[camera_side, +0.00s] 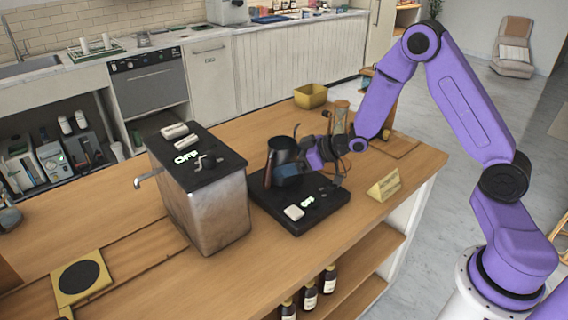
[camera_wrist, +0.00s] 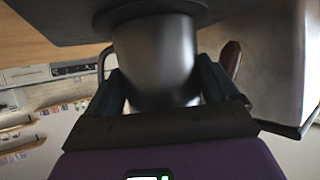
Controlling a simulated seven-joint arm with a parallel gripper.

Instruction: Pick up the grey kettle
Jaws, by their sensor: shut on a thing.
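The grey kettle (camera_side: 284,152) is a dark metal vessel over the black scale (camera_side: 318,208) on the wooden counter. My gripper (camera_side: 292,175) reaches it from the right and is shut on its body. In the wrist view, the kettle's grey cylindrical body (camera_wrist: 155,50) sits between my two fingers (camera_wrist: 165,92), with a finger against each side. A wider dark rim shows at the top of that view. Whether the kettle's base touches the scale is hard to tell.
A metal boiler box (camera_side: 205,200) marked OFF stands just left of the scale. A yellow bowl (camera_side: 310,96) and an hourglass-shaped item (camera_side: 340,115) are behind. The front counter is largely clear.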

